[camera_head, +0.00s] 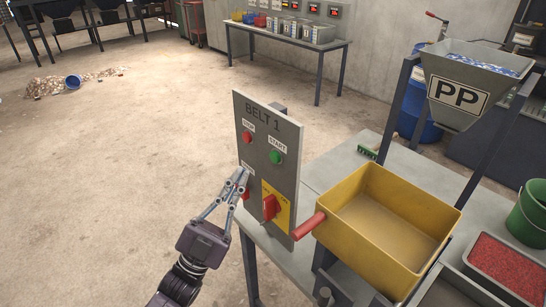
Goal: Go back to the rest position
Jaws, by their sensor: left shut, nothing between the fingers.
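My left gripper (238,181) comes in from the bottom left. Its fingertips are together, with nothing held, and they are at the left edge of the grey control panel (284,127) marked BELT 1. They overlap a red control (246,194) low on that edge; I cannot tell if they touch it. The panel also has a red stop button (247,137), a green start button (275,157) and a red rotary switch (271,208) on a yellow plate. My right gripper is not in view.
A yellow bin (345,243) with a red handle stands right of the panel on a grey table (372,137). A PP hopper (459,95), a green bucket (527,217) and a tray of red pellets (508,265) are further right. The floor at left is mostly clear.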

